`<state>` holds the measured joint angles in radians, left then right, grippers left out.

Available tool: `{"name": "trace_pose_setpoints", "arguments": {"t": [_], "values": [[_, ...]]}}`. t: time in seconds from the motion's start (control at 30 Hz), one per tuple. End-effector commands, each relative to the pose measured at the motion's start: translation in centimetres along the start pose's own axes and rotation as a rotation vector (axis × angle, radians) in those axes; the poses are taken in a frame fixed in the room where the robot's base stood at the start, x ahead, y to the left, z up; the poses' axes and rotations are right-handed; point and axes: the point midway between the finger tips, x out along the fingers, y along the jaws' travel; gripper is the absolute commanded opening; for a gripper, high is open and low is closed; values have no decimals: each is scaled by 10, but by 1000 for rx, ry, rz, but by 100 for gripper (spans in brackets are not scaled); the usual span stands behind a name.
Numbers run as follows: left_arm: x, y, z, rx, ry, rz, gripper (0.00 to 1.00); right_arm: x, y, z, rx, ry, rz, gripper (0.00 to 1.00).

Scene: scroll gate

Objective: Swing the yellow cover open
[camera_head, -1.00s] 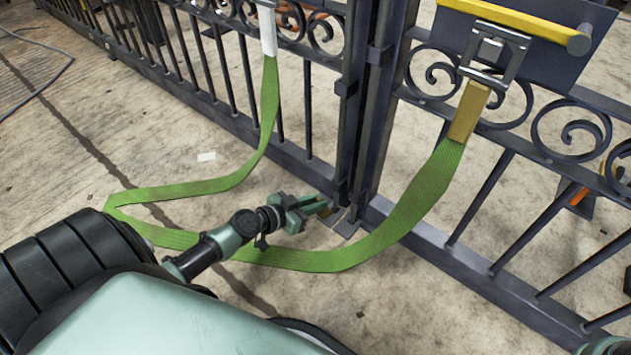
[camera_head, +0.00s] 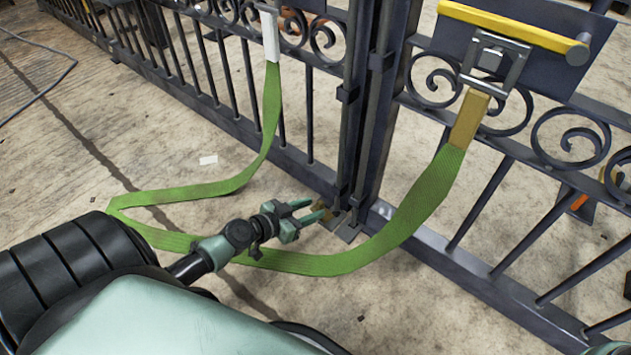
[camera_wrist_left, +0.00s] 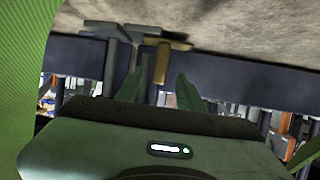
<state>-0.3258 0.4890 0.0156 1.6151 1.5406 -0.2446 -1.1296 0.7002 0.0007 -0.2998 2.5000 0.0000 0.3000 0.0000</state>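A small yellow-brown piece (camera_head: 324,208) is low at the foot of the gate's meeting posts; in the left wrist view it is a short yellow piece with a flat top (camera_wrist_left: 160,60). I take it as the yellow cover. My left gripper (camera_head: 310,209) points at it from the lower left, close to the floor. Its two fingers are spread, and in the left wrist view (camera_wrist_left: 158,90) the yellow piece appears between and beyond them. Contact cannot be told. My right gripper is not in view.
A green strap (camera_head: 340,262) hangs in a loop between the gate leaves and passes by my left forearm. A dark plate with a yellow bar (camera_head: 515,26) is high on the right leaf. Grey metal bolt parts (camera_head: 347,230) are at the posts' foot.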

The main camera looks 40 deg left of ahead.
Motion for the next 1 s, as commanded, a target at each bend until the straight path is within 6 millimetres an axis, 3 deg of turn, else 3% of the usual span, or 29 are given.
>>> {"name": "trace_pose_setpoints", "arguments": {"t": [0.1,0.33,1.0], "values": [[-23,0,1,-1,-3,1,38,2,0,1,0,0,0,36],[-49,0,1,-1,-1,-1,38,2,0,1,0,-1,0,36],[-52,0,0,0,0,-1,38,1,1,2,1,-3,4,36]]}}
